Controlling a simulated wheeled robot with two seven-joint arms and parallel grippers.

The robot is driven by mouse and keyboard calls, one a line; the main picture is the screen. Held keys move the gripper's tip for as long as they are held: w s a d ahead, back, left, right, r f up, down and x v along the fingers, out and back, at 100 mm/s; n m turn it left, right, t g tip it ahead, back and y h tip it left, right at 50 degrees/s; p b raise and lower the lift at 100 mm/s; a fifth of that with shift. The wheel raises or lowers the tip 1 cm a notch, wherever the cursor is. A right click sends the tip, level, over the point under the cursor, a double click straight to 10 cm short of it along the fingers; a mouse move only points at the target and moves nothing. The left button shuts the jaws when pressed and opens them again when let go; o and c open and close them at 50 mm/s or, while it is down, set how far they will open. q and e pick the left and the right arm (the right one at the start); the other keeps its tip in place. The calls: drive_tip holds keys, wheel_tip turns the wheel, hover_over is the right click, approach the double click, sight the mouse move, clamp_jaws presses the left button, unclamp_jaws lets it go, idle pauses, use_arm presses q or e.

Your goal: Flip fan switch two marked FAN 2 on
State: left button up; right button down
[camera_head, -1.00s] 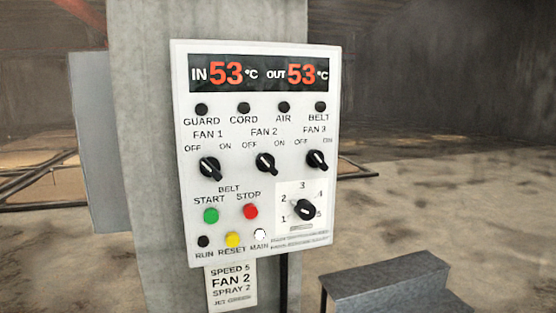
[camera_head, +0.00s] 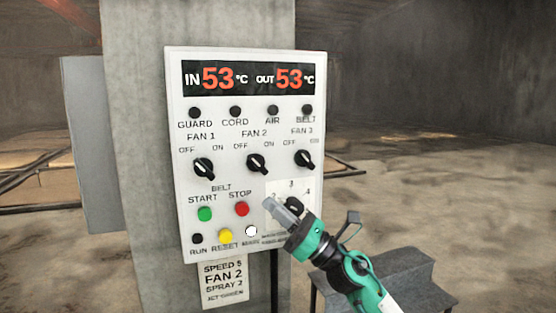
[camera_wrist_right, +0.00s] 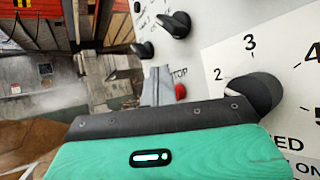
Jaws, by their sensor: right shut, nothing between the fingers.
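The white control panel (camera_head: 176,225) is fixed to a concrete pillar. The FAN 2 switch (camera_head: 257,163) is a black rotary knob in the middle of the fan row, under OFF and ON labels. Its handle slants, with its upper end toward OFF. My right gripper (camera_head: 273,208) is shut and empty in front of the lower right of the panel, below the FAN 2 switch and apart from it. It partly covers the speed dial (camera_head: 293,206). In the right wrist view, two black knobs show at upper middle; I cannot tell which is FAN 2. My left gripper is out of view.
The FAN 1 switch (camera_head: 203,168) and FAN 3 switch (camera_head: 304,160) flank FAN 2. The green START button (camera_head: 205,214), red STOP button (camera_head: 242,209) and yellow RESET button (camera_head: 226,236) lie below.

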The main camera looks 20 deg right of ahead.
wheel_tip(320, 180, up, 9)
drive_tip(key=s+a+n+g+h, duration=0.25)
drive_tip(key=n+g, duration=0.65)
drive_tip(key=n, duration=0.9)
drive_tip(key=d+r+n+t+h, duration=0.1)
drive_tip(key=d+r+n+h, duration=0.1)
drive_tip(key=d, duration=0.4)
drive_tip(key=s+d+r+n+t+h, duration=0.1)
drive_tip(key=d+r+n+t+h, duration=0.1)
drive_tip(key=d+r+h, duration=0.3)
drive_tip(key=shift+d+r+n+h, duration=0.3)
drive_tip(key=shift+d+n+h, duration=0.1)
drive_tip(key=shift+d+h, duration=0.6)
drive_tip(key=shift+a+p, duration=0.15)
drive_tip(key=shift+p, duration=0.15)
